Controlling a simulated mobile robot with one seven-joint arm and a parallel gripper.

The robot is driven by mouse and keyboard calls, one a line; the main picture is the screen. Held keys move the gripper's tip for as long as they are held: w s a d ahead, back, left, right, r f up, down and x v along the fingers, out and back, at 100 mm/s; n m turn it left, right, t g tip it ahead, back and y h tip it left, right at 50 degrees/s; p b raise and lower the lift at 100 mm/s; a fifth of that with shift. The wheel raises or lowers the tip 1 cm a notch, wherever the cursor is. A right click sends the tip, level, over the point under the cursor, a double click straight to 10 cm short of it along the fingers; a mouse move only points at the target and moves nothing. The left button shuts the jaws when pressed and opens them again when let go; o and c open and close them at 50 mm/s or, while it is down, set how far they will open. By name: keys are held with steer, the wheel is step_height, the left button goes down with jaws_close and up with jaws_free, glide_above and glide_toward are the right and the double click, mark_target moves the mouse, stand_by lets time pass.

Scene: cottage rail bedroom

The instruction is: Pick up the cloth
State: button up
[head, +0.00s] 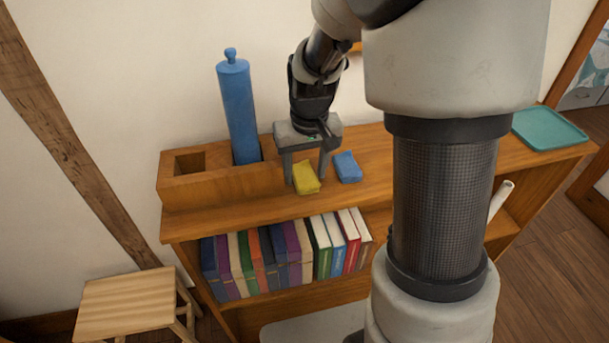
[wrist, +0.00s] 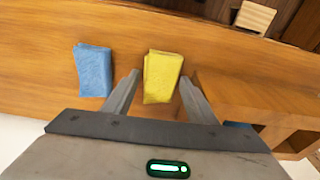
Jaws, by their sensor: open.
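A folded yellow cloth (head: 306,178) lies on the top of the wooden shelf. A folded blue cloth (head: 347,167) lies just to its right in the head view. My gripper (head: 306,172) is open and points down, its two fingers on either side of the yellow cloth. In the wrist view the yellow cloth (wrist: 162,75) shows between the open fingertips, and the blue cloth (wrist: 93,70) lies outside them to the left. Whether the fingers reach down to the shelf top is hard to tell.
A wooden box with compartments (head: 215,188) stands left of my gripper and holds a tall blue cylinder (head: 237,110). A teal tray (head: 549,128) lies at the shelf's right end. Several books (head: 275,262) fill the shelf below. A wooden stool (head: 130,300) stands at lower left.

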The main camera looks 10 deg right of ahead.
mark_target(306, 172)
steer(key=c, duration=0.8)
steer(key=shift+r, duration=0.15)
step_height(306, 172, up, 10)
steer(key=shift+f+p, duration=0.1)
steer(key=shift+p, duration=0.6)
steer(key=shift+o, duration=1.1)
steer(key=shift+c, duration=0.7)
steer(key=shift+d, duration=0.1)
